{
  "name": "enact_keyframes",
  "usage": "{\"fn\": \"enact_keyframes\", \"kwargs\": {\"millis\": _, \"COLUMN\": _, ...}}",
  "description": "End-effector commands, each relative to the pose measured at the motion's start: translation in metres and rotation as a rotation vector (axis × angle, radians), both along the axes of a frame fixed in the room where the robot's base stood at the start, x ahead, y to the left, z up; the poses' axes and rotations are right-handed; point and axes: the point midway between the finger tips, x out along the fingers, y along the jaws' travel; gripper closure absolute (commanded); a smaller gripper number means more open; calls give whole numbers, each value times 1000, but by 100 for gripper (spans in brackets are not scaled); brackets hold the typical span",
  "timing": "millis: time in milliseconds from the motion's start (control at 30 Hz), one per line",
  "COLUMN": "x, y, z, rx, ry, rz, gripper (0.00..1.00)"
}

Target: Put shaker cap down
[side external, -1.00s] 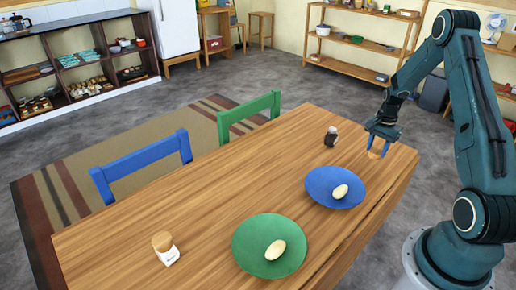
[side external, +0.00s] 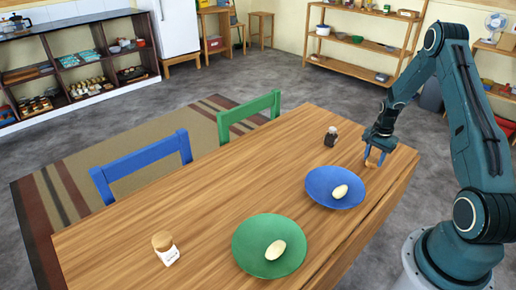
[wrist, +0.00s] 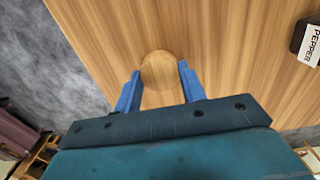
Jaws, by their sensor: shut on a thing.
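My gripper (side external: 374,158) has its blue fingers closed on a round wooden shaker cap (wrist: 160,72), low over the right part of the table. The cap shows as a small tan piece between the fingertips in the side view (side external: 371,163). I cannot tell whether it touches the wood. The dark pepper shaker (side external: 331,137) stands upright to the left of my gripper, with no wooden cap visible on it. It also shows at the upper right of the wrist view (wrist: 308,38). A white shaker (side external: 168,254) with a wooden top stands at the near left.
A blue plate (side external: 320,196) and a green plate (side external: 250,252), each with a pale egg-shaped item, lie on the wooden table (side external: 210,210). Blue and green chairs stand along its far left side. Bare wood surrounds the gripper; the table's right edge is close.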

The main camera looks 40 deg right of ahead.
Motion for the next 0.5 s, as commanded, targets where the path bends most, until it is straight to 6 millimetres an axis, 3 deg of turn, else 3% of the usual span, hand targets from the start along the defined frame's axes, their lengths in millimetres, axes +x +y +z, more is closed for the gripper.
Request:
{"fn": "enact_keyframes", "kwargs": {"millis": 67, "x": 0, "y": 0, "z": -2, "rx": 0, "ry": 0, "rz": 0, "gripper": 81}}
{"fn": "enact_keyframes", "kwargs": {"millis": 100, "x": 0, "y": 0, "z": -2, "rx": 0, "ry": 0, "rz": 0, "gripper": 54}}
{"fn": "enact_keyframes", "kwargs": {"millis": 200, "x": 0, "y": 0, "z": -2, "rx": 0, "ry": 0, "rz": 0, "gripper": 38}}
{"fn": "enact_keyframes", "kwargs": {"millis": 500, "x": 0, "y": 0, "z": -1, "rx": 0, "ry": 0, "rz": 0, "gripper": 38}}
